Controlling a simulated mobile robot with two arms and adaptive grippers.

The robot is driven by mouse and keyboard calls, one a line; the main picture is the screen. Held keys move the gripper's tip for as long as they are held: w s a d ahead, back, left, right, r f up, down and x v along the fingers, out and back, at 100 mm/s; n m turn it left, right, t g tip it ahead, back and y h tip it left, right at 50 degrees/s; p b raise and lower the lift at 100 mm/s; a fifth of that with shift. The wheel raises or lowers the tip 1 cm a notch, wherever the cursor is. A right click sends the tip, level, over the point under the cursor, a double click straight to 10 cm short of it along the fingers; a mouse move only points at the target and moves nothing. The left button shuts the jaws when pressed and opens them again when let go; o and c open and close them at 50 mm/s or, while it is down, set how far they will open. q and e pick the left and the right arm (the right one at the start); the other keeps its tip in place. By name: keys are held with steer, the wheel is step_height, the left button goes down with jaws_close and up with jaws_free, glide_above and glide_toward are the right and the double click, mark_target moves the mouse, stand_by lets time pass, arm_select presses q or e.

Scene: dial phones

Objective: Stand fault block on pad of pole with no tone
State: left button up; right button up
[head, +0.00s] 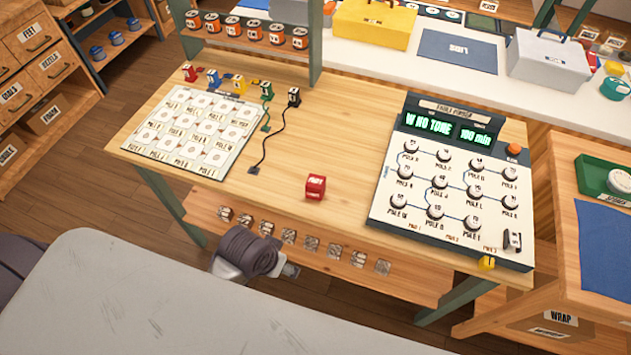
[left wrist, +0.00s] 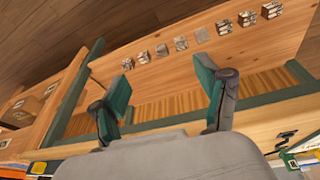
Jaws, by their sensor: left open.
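The red fault block (head: 316,187) stands alone on the bare wooden table. A pale board (head: 190,135) with a grid of labelled pole pads lies to its left; most small labels are hard to read. The fault finder panel (head: 452,185) is on the right, with round pole knobs joined by blue lines. Its display (head: 446,128) reads "W NO TONE" and "180 min". My left gripper (left wrist: 163,62) shows two teal fingers spread apart with nothing between them. Its fingers are not clear in the head view. My right gripper is not in view.
Several coloured plugs (head: 238,83) stand behind the board, with a dark cord (head: 275,139) trailing to its right. Several small blocks (head: 289,236) sit on the low shelf below the table's front edge. The table around the red block is clear.

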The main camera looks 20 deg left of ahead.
arm_select(q)
steer(key=w+d+r+h, duration=0.1)
steer(key=w+d+r, duration=0.2)
steer(key=r, duration=0.4)
step_height(320, 180, up, 11)
steer(key=n+g+y+p, duration=0.1)
steer(key=n+g+y, duration=0.1)
steer(key=g, duration=0.1)
glide_above(315, 181)
step_height(315, 181, down, 8)
steer(key=shift+r+p, duration=0.1)
steer(key=shift+p, duration=0.3)
steer(key=shift+f, duration=0.6)
step_height(315, 181, down, 4)
steer(key=shift+f+p, duration=0.15)
steer(key=shift+p, duration=0.45)
steer(key=shift+c, duration=0.3)
steer(key=c, duration=1.3)
